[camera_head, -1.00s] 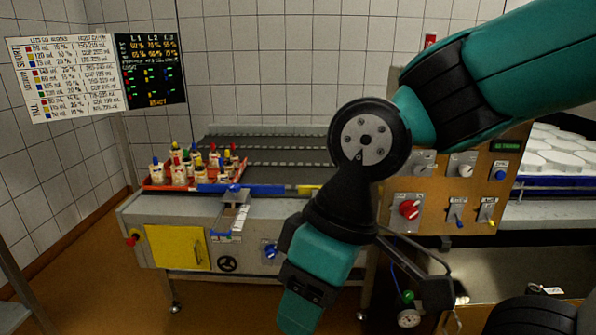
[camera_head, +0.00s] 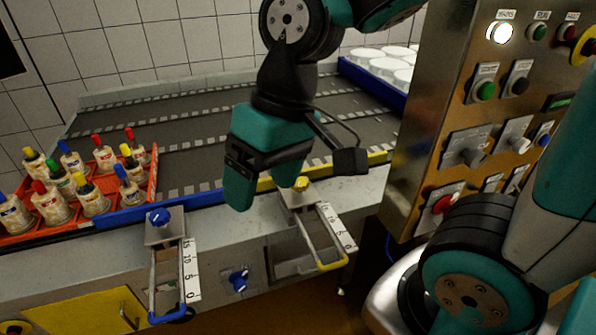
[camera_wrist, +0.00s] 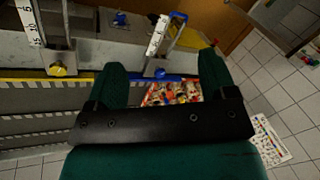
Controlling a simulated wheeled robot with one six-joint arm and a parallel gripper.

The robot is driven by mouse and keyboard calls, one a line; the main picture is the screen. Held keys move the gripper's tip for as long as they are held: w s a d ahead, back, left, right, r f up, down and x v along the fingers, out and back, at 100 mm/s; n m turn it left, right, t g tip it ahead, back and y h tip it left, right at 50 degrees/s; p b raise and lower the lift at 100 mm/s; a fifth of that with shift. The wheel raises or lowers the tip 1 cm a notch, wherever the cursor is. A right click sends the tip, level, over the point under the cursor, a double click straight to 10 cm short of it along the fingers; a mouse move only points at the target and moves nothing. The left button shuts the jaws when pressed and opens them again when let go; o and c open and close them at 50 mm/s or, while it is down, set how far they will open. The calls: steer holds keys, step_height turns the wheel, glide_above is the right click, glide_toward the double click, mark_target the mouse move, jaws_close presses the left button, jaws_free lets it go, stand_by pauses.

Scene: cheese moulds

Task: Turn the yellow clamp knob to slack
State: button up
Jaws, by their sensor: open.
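The yellow clamp knob (camera_head: 301,183) sits on a grey block at the front edge of the conveyor, by the yellow guide rail (camera_head: 345,166). It also shows in the wrist view (camera_wrist: 58,70), left of the left finger and outside the jaws. Below it a yellow-ended bracket (camera_head: 331,262) carries a white scale (camera_head: 336,228).
A blue knob (camera_head: 158,217) and blue rail (camera_head: 150,208) lie left of the yellow clamp. An orange tray (camera_head: 152,172) of several bottles stands at the far left. A control panel (camera_head: 462,100) rises at right. Another blue knob (camera_head: 238,280) is on the front face.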

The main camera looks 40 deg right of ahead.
steer(key=w+d+f+m+h+b, duration=0.25)
steer(key=w+d+m, duration=0.55)
steer(key=w, duration=0.4)
steer(key=m+h, duration=0.1)
steer(key=m, duration=1.4)
glide_above(300, 181)
step_height(300, 181, down, 8)
step_height(300, 181, down, 16)
steer(key=shift+f, duration=0.2)
steer(key=c, duration=0.9)
